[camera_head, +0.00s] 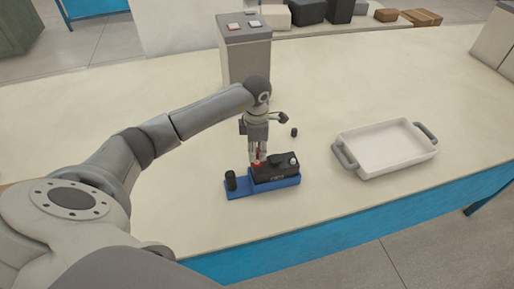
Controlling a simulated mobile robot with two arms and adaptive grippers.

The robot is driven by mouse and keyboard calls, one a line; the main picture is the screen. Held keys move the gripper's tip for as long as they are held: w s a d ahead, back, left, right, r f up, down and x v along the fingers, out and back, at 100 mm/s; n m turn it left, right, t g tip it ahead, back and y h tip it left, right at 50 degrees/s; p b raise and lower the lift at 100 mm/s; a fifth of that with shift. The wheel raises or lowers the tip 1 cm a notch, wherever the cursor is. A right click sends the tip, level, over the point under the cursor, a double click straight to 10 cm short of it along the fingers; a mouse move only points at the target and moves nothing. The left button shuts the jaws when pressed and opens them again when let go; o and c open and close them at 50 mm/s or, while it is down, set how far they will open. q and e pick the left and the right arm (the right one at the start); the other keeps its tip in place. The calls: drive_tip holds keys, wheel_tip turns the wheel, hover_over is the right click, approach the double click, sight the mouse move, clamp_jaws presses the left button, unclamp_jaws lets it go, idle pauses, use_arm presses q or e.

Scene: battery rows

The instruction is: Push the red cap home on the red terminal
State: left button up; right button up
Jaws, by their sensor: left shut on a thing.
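A black battery (275,173) sits on a blue tray (243,190) near the front edge of the table. My left gripper (258,154) points down over the battery's left end. It is shut on the red cap (256,160), which is at the place of the red terminal. The terminal itself is hidden, so I cannot tell how far down the cap sits. A pale round terminal (293,161) shows at the battery's right end. My right gripper is not in view.
A black cylinder (231,181) stands at the blue tray's left end. A small black cap (294,132) lies behind the battery. A white tray with grey handles (385,150) is to the right. A grey box with buttons (246,55) stands behind.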

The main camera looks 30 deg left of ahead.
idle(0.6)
use_arm(q)
drive_tip(key=shift+b, duration=0.3)
idle(0.5)
idle(0.4)
drive_tip(key=shift+f+b, duration=0.3)
drive_tip(key=shift+f+b, duration=1.15)
drive_tip(key=shift+f, duration=0.05)
idle(1.3)
drive_tip(key=o, duration=1.3)
drive_tip(key=shift+r, duration=0.15)
drive_tip(key=shift+r+p, duration=2.05)
drive_tip(key=shift+r, duration=1.35)
